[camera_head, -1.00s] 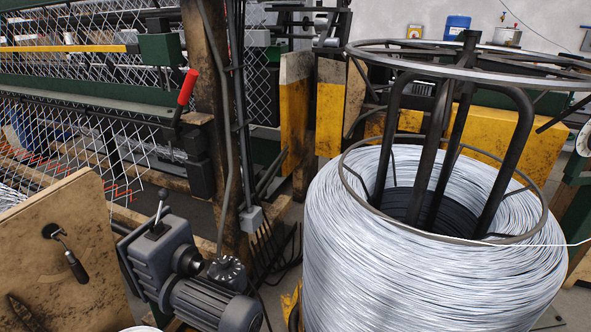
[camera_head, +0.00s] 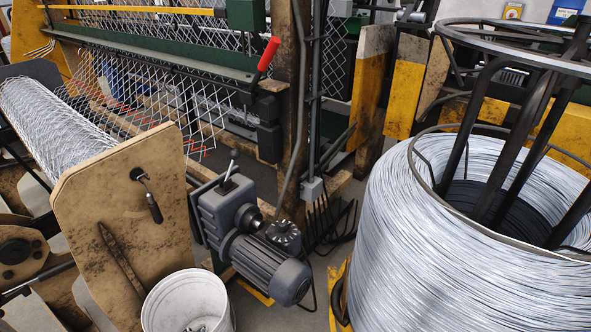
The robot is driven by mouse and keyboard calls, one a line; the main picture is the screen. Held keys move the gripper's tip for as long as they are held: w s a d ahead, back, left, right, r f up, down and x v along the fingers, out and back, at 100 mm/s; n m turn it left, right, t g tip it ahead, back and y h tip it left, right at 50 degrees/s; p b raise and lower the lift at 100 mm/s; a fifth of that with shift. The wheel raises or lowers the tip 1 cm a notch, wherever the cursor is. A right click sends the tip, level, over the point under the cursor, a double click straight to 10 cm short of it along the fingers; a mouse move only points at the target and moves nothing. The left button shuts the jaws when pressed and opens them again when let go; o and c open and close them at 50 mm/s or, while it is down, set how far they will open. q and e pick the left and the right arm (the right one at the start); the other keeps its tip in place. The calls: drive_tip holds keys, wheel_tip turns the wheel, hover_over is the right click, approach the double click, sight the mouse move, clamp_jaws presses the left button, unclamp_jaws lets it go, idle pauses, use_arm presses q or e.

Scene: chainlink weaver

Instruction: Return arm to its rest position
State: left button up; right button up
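Neither of my grippers and neither of my arms shows in the head view. The view holds only the weaving machine and the things around it. The chainlink weaver (camera_head: 150,57) stands at the back left, with a red-handled lever (camera_head: 268,55) on its post. A roll of woven mesh (camera_head: 52,125) lies at the left behind a worn tan plate (camera_head: 120,220) with a small crank handle.
A large coil of wire (camera_head: 440,260) on a dark metal stand fills the right side. A grey motor (camera_head: 265,265) stands in the lower middle. A white bucket (camera_head: 187,303) sits at the bottom edge. Yellow-painted posts (camera_head: 405,95) stand behind. A little floor shows between motor and coil.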

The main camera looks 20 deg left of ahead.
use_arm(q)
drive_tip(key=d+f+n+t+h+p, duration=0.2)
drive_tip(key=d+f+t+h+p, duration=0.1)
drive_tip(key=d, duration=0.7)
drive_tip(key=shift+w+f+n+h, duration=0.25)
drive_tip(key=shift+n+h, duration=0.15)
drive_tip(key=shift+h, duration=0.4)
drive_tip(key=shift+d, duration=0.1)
